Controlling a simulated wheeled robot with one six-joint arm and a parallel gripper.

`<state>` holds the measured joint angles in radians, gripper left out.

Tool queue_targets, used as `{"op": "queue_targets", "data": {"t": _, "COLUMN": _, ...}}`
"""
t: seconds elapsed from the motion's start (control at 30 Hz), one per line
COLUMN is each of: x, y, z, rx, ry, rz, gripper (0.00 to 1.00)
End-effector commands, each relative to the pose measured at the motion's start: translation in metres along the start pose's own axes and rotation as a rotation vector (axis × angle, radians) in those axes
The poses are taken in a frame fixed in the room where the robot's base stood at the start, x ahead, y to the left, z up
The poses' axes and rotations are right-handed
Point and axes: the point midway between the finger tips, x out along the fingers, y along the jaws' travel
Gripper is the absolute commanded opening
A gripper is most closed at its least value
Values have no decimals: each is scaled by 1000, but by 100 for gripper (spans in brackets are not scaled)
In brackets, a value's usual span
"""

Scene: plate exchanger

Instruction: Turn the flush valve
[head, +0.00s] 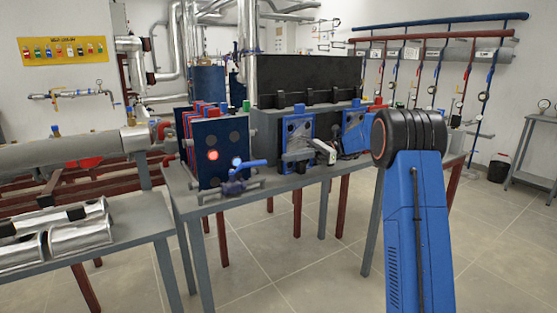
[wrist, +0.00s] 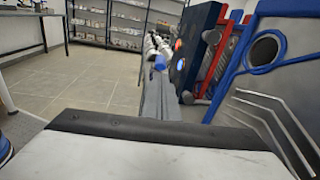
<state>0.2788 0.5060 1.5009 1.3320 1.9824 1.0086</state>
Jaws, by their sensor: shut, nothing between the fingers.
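A valve with a blue handle (head: 250,164) sits on the front left edge of the grey table, before the dark blue end plate of the plate exchanger (head: 224,138). I take it to be the flush valve. A small blue part by the table edge (wrist: 160,62), probably its handle, shows far off in the wrist view. My gripper (head: 286,158) is over the table, to the right of the valve and apart from it. It is shut and empty. Its fingertips are small and hard to make out.
Blue plates with round ports (head: 298,130) stand behind my gripper; one is close at the right of the wrist view (wrist: 285,50). Thin grey bent rods (wrist: 270,112) are near it. A bench with metal shells (head: 80,235) stands at the left. The tiled floor (head: 300,275) in front is clear.

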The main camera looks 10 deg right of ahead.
Motion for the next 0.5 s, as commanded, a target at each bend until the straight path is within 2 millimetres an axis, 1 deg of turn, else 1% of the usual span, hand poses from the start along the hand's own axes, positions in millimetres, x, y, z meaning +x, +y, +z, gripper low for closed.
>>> {"op": "queue_targets", "data": {"t": 0.17, "x": 22, "y": 9, "z": 12, "rx": -252, "ry": 106, "rz": 7, "gripper": 0}}
{"op": "queue_targets", "data": {"t": 0.3, "x": 40, "y": 18, "z": 19, "rx": -522, "ry": 217, "rz": 38, "gripper": 0}}
{"op": "queue_targets", "data": {"t": 0.5, "x": 60, "y": 32, "z": 28, "rx": -896, "ry": 360, "rz": 123, "gripper": 0}}
